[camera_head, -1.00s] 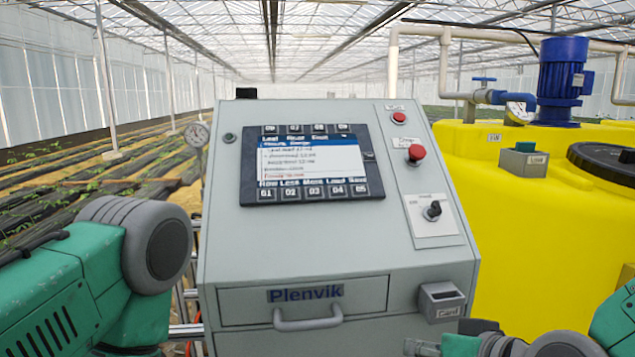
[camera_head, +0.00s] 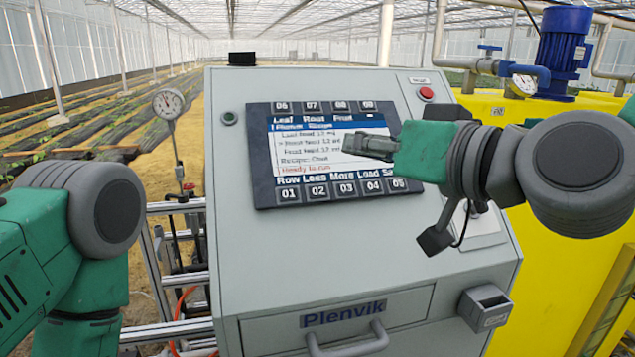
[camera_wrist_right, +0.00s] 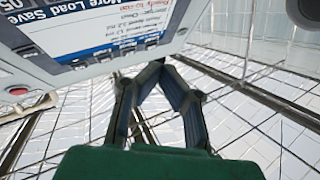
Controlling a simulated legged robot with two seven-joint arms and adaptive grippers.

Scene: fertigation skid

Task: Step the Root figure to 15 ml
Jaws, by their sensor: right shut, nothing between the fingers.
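The control panel's screen (camera_head: 309,150) shows a Leaf, Root and Fruit header. Below it are small feed lines that seem to read about 12 ml, with a mark at the middle one. A red line seems to read "Ready to run". Under the screen are the keys Row 01 (camera_head: 289,194), Less 02 (camera_head: 318,191), More 03 (camera_head: 346,188), Load 04 and Save 05. My right gripper (camera_head: 352,145) is shut and empty, in front of the screen's right part, above More and Load. Its fingertips (camera_wrist_right: 158,63) meet in the right wrist view. My left gripper is out of view.
The grey cabinet (camera_head: 240,240) has a drawer with a handle (camera_head: 348,342) and a card holder (camera_head: 486,308). A red button (camera_head: 426,94) sits upper right. A gauge (camera_head: 168,103) stands at left, a yellow tank (camera_head: 575,270) at right.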

